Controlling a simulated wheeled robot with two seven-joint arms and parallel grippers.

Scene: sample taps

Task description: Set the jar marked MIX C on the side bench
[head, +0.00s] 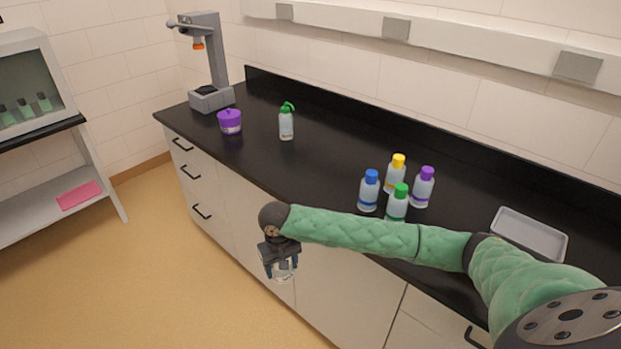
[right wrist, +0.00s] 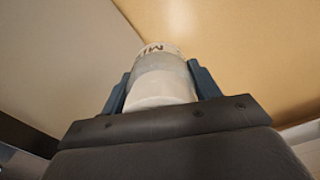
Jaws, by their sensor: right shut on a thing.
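My right gripper (head: 281,268) is shut on a whitish jar (head: 283,275). It holds the jar in the air over the floor, in front of the black counter's drawers. In the right wrist view the jar (right wrist: 162,80) sits between the two blue fingers, and the letters "MI" show near its far end. The rest of the marking is hidden. A bench (head: 58,131) with a dark top and pale legs stands at the left edge, apart from the counter; it may be the side bench. My left gripper is not in view.
A glass-fronted cabinet (head: 30,80) stands on the left bench. Open floor (head: 130,260) lies between.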

